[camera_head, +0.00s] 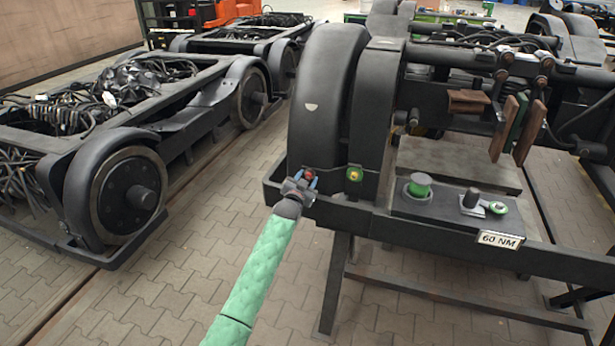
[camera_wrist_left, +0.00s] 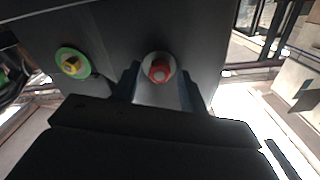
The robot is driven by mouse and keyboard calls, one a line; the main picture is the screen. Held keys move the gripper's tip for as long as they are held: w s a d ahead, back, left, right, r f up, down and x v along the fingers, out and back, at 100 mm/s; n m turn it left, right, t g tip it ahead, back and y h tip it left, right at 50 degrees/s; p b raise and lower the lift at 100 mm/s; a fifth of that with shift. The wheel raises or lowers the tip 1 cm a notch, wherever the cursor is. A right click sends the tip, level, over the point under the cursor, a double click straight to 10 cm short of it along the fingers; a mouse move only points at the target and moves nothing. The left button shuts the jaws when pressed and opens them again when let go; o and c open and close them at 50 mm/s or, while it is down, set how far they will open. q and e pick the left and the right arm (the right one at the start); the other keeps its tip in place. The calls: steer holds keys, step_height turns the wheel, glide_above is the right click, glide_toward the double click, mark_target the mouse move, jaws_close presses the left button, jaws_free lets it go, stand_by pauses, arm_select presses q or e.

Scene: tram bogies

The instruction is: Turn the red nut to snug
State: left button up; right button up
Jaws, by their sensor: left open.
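The red nut (camera_head: 309,174) sits on the dark vertical face at the front of the near bogie's wheel cover. In the left wrist view the red nut (camera_wrist_left: 159,70) shows ahead, between the two fingers. My left gripper (camera_head: 307,180) is at the nut in the head view, its blue fingertips on either side of it. In the left wrist view my left gripper (camera_wrist_left: 160,88) is open, with a dark finger on each side. Whether a finger touches the nut cannot be told. My right gripper is not in view.
A black ledge carries a green knob (camera_head: 420,184), a black post (camera_head: 471,198), a green ring (camera_head: 497,208) and a "60 NM" label (camera_head: 499,240). Another bogie (camera_head: 130,120) stands left. Paved floor lies between.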

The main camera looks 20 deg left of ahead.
arm_select(q)
steer(key=shift+w+d, duration=0.1)
steer(key=shift+w, duration=0.35)
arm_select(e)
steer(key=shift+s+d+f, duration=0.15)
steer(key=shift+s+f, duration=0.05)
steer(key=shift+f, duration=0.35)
arm_select(q)
jaws_close()
